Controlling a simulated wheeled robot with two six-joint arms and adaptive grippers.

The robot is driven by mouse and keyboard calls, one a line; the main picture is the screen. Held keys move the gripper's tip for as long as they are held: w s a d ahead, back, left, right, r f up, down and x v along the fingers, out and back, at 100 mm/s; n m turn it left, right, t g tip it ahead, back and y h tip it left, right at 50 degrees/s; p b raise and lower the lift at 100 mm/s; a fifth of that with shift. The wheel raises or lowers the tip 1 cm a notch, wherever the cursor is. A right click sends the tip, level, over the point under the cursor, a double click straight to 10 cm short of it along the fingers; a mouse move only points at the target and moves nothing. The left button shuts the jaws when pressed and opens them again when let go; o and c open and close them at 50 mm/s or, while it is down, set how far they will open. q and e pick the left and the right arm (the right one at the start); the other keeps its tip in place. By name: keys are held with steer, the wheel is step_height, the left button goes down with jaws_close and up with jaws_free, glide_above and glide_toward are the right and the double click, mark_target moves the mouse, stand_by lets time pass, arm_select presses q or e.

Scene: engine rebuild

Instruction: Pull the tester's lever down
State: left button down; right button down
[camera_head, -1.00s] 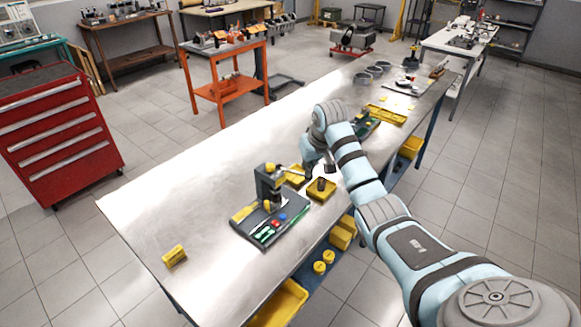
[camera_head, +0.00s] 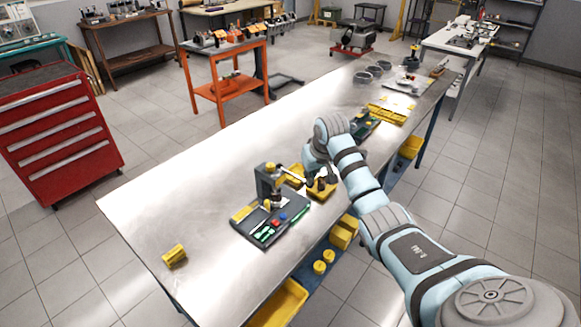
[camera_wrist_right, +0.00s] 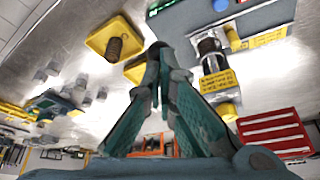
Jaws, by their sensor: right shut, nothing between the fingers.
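The tester (camera_head: 268,187) stands upright on a dark base (camera_head: 262,233) on the metal bench. Its yellow-marked body (camera_wrist_right: 215,82) shows tilted in the right wrist view. A thin pale lever (camera_head: 291,174) reaches from the top of the tester to the right, towards my right gripper (camera_head: 313,183). My right gripper is shut and empty, close to the lever's outer end; I cannot tell whether it touches it. In the right wrist view its fingers (camera_wrist_right: 160,52) meet at the tips and the lever cannot be made out. My left gripper is out of view.
A yellow tray (camera_head: 324,193) with a dark coil-like part (camera_wrist_right: 115,47) sits beside the gripper. A small yellow block (camera_head: 174,256) lies at the bench's near left. The bench's left side is largely clear.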

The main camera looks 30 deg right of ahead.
steer(key=shift+f, duration=0.25)
steer(key=shift+f, duration=0.55)
step_height(320, 180, up, 10)
steer(key=shift+w, duration=0.35)
stand_by(0.4)
steer(key=shift+f, duration=0.1)
stand_by(0.3)
